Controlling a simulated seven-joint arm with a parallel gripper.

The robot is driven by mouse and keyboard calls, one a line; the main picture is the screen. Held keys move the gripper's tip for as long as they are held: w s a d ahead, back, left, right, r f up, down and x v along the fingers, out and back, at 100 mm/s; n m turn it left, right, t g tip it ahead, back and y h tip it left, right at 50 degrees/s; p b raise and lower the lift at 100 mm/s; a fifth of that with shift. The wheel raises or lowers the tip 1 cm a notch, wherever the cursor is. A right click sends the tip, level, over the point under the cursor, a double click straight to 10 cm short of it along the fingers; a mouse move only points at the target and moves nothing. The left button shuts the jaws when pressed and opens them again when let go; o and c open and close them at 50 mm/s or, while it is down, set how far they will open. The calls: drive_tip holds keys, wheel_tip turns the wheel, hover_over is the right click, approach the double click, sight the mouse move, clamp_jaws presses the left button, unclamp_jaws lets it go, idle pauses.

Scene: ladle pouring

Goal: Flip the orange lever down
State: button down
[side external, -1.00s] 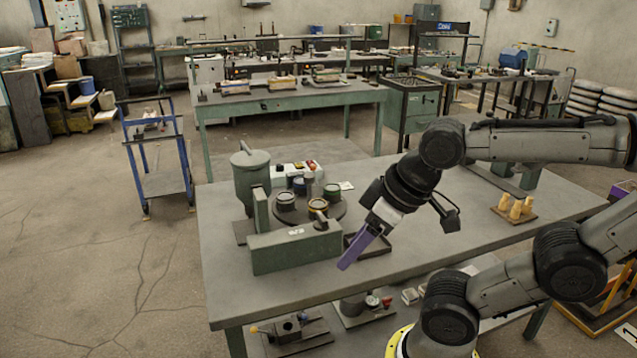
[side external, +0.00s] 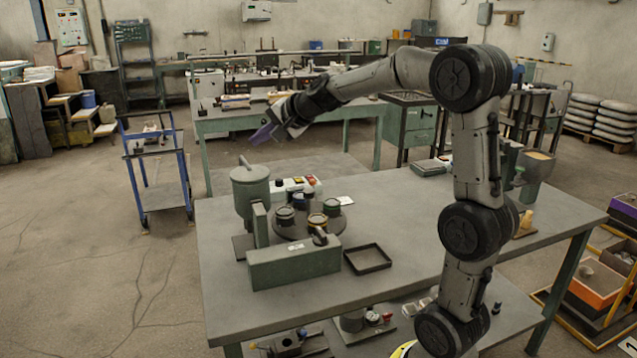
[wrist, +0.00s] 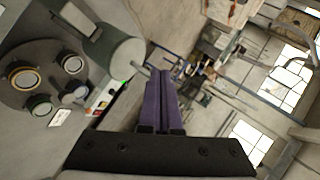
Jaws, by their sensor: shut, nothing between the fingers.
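I cannot pick out a clearly orange lever. The green tank (side external: 250,188) stands on the table's left part, with a short rod (side external: 244,161) rising from its lid. A white box (side external: 302,186) with small red, yellow and green parts stands behind the round plate; it also shows in the wrist view (wrist: 101,103). My gripper (side external: 262,136) is raised above and behind the tank, its purple fingers together and empty. In the wrist view the shut fingers (wrist: 165,88) are beside the tank (wrist: 117,50); contact with the rod is not clear.
A dark round plate (side external: 272,231) carries several jars. A long green block (side external: 294,266) stands in front of it, and a dark empty tray (side external: 367,259) lies to its right. The table's middle is mostly clear. A blue cart (side external: 160,191) stands behind left.

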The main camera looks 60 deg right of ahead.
drive_tip(key=d+f+m+g+h, duration=0.1)
drive_tip(key=d+f+m, duration=0.25)
drive_tip(key=d, duration=0.45)
drive_tip(key=d+f+m+h, duration=0.15)
drive_tip(key=d+f, duration=0.25)
drive_tip(key=d, duration=0.4)
drive_tip(key=s+d+f+m+g, duration=0.2)
drive_tip(key=s+d+f+m, duration=0.1)
drive_tip(key=s+d+f, duration=0.5)
drive_tip(key=d+f, duration=0.3)
drive_tip(key=d, duration=0.1)
drive_tip(key=shift+d+m+g, duration=0.3)
drive_tip(key=shift+d, duration=0.05)
drive_tip(key=shift+w+f+h, duration=0.1)
drive_tip(key=shift+f+h, duration=0.05)
drive_tip(key=shift+h, duration=0.1)
approach(314, 185)
wheel_tip(314, 185, down, 3)
drive_tip(key=shift+w+d+f, duration=0.35)
drive_tip(key=shift+w+d, duration=0.3)
drive_tip(key=shift+w, duration=0.25)
drive_tip(key=shift+w+d+f, duration=0.3)
drive_tip(key=shift+w+d, duration=0.35)
drive_tip(key=shift+w, duration=0.2)
